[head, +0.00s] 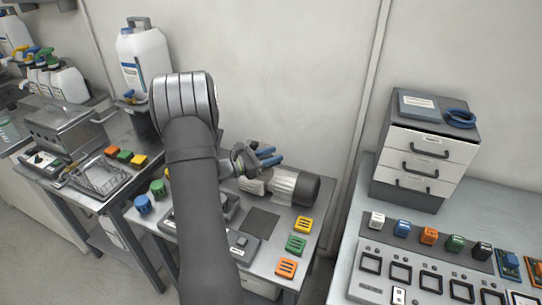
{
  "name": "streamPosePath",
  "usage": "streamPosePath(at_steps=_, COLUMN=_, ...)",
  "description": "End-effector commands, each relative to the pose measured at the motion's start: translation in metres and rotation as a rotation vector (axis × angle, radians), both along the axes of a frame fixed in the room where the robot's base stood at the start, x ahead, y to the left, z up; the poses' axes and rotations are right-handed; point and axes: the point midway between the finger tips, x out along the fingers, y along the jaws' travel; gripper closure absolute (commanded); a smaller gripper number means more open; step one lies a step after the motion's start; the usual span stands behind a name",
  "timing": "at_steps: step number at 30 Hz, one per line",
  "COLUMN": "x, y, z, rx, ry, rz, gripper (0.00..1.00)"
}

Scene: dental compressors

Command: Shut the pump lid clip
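The pump (297,187) lies on the middle table, a cylinder with a pale ribbed body and a dark grey right end. My gripper (268,156) is just above and behind the left part of the pump, its two blue fingers pointing right with a small gap between them. It looks open, and nothing shows between the fingers. I cannot tell whether it touches the pump. The lid clip cannot be made out at this size. My arm crosses the middle of the view and hides the table left of the pump.
Yellow (303,225), green (296,244) and orange (286,267) blocks line the table's right edge. A dark square pad (261,223) lies in front of the pump. Blue (142,204) and green (157,187) knobs stand left. A drawer unit (420,160) stands on the right-hand bench.

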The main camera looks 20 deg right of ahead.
Motion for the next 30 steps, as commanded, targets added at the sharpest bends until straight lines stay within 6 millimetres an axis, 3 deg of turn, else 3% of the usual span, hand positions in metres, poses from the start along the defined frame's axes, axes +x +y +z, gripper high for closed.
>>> streamPosePath(at_steps=1, x=0.0, y=0.0002, z=0.0, rx=0.0, ry=0.0, rz=0.0, gripper=0.67)
streamPosePath(at_steps=6, x=0.0, y=0.0003, z=0.0, rx=0.0, ry=0.0, rz=0.0, gripper=1.0)
streamPosePath(at_steps=19, x=0.0004, y=0.0006, z=0.0003, rx=0.0, ry=0.0, rz=0.062, gripper=1.0)
streamPosePath(at_steps=30, x=0.0039, y=0.0014, z=-0.0002, rx=0.001, ry=0.003, rz=0.336, gripper=1.0)
